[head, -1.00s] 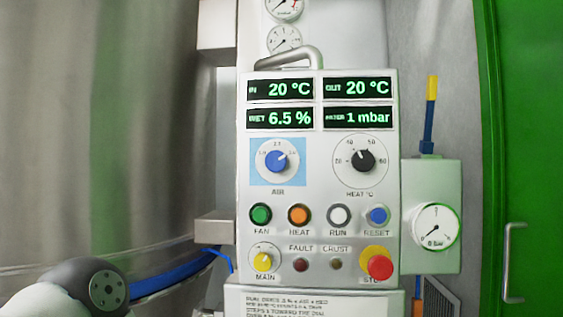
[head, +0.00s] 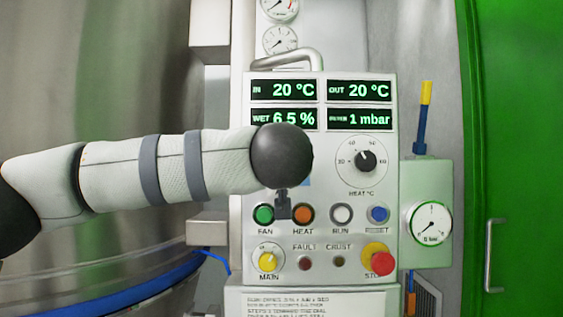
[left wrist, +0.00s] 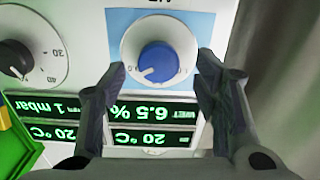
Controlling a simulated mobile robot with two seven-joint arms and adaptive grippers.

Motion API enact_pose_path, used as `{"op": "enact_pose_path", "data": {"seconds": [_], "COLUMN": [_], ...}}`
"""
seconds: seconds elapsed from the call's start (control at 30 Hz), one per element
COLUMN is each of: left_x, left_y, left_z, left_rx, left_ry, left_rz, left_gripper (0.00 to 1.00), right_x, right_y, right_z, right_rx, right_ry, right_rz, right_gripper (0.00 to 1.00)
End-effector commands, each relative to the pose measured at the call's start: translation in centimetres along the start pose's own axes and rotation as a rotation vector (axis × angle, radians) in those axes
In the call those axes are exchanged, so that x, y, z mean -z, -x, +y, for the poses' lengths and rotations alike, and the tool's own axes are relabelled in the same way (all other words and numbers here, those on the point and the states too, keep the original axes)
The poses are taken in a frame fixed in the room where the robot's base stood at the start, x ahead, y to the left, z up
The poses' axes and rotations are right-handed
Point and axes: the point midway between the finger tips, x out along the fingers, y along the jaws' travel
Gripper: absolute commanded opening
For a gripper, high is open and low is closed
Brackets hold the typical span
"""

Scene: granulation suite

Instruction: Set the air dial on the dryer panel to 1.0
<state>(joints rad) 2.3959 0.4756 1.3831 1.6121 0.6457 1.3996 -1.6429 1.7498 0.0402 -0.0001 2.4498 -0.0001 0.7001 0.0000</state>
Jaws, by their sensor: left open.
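The dryer panel (head: 390,240) is a white box in the head view. The blue air dial (left wrist: 157,58) is upside down in the left wrist view, on a white disc over a light blue square. Its white mark points down-left there, which is up-right on the upright panel, away from the left-hand side of its scale. My left gripper (left wrist: 161,66) is open, with one finger on each side of the dial; I cannot tell whether they touch it. In the head view my left wrist hides the dial and most of the gripper. My right gripper is not in view.
The black heat dial (head: 365,160) is right of the air dial. Below are the green fan button (head: 263,214), orange heat button (head: 303,215) and red stop button (head: 376,263). Displays (head: 358,90) are above, under a metal handle (head: 290,57). A gauge (head: 431,222) stands right.

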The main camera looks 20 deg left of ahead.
Motion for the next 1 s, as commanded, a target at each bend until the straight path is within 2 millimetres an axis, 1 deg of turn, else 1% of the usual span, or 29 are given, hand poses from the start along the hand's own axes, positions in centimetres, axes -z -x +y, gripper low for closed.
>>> {"op": "enact_pose_path", "data": {"seconds": [0.03,0.1,0.2,0.47,0.5,0.67,0.7,1.0], "left_x": [-0.1,0.0,0.1,0.1,0.1,0.1,0.1,0.0], "left_y": [-0.8,-1.8,-2.5,-2.7,-2.7,-2.7,-2.7,-2.7], "left_z": [0.0,0.1,0.1,0.1,0.1,0.1,0.1,0.1], "left_rx": [0.001,0.0,-0.001,-0.002,-0.002,-0.002,-0.002,-0.002], "left_ry": [0.001,0.0,0.0,-0.001,-0.001,-0.001,-0.001,0.03], "left_rz": [-0.001,0.0,0.001,0.003,0.003,0.002,0.002,0.002], "left_gripper": [0.56,0.56,0.56,0.56,0.47,0.11,0.08,0.08], "right_x": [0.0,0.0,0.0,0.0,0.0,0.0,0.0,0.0], "right_y": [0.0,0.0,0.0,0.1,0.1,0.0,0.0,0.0], "right_z": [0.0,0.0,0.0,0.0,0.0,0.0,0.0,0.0], "right_rx": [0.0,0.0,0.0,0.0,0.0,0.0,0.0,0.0], "right_ry": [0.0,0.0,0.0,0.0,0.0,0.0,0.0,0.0], "right_rz": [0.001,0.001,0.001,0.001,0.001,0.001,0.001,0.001], "right_gripper": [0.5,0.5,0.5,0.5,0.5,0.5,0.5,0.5]}}
